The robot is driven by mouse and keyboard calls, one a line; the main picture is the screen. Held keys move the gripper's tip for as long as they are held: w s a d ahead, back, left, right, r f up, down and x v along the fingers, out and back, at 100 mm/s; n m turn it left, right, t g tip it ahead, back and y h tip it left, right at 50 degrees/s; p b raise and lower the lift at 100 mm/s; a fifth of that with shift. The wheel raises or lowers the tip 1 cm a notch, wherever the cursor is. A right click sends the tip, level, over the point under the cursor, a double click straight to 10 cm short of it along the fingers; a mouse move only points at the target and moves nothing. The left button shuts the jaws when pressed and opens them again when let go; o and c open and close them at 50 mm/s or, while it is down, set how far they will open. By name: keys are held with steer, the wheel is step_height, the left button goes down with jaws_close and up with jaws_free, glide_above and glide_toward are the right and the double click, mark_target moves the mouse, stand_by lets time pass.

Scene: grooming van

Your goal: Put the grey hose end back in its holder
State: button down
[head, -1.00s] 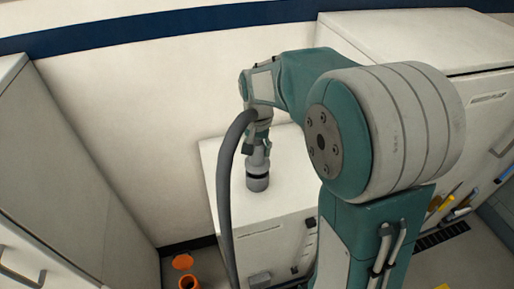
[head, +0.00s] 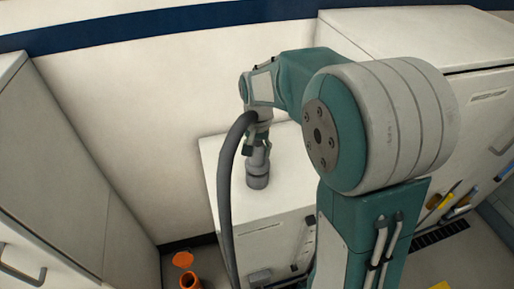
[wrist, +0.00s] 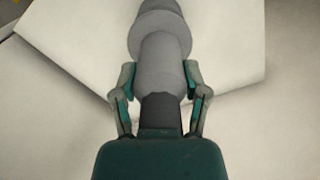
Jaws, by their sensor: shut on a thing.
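The grey hose end (head: 258,158) is upright in my gripper (head: 258,146), above the white cabinet's top. In the wrist view, the fingers of my gripper (wrist: 160,85) close on both sides of the hose end's neck (wrist: 163,65). A wider collar (wrist: 160,35) lies beyond the fingertips. A short grey cylinder (head: 258,182), apparently the holder, stands on the cabinet top directly under the hose end. The two look in line and touching; how far one sits in the other is hidden. The grey hose (head: 224,190) arches left from my wrist and hangs down.
The low white cabinet (head: 220,165) stands against the wall. A tall white cabinet (head: 50,170) is at left, and a larger white unit (head: 400,35) at right. Orange items (head: 184,260) lie on the floor. Tools (head: 455,205) hang at right.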

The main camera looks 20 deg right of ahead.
jaws_free()
step_height(320, 180, up, 12)
steer(key=shift+f, duration=0.1)
steer(key=s+n+t, duration=0.1)
steer(key=s+t, duration=0.1)
steer(key=s, duration=0.5)
steer(key=s+n+t, duration=0.1)
steer(key=s+n, duration=0.1)
steer(key=s, duration=0.5)
steer(key=s+f+n+t, duration=0.1)
steer(key=s+n+t, duration=0.1)
steer(key=s, duration=0.5)
steer(key=shift+f+t, duration=0.1)
steer(key=shift+t, duration=0.2)
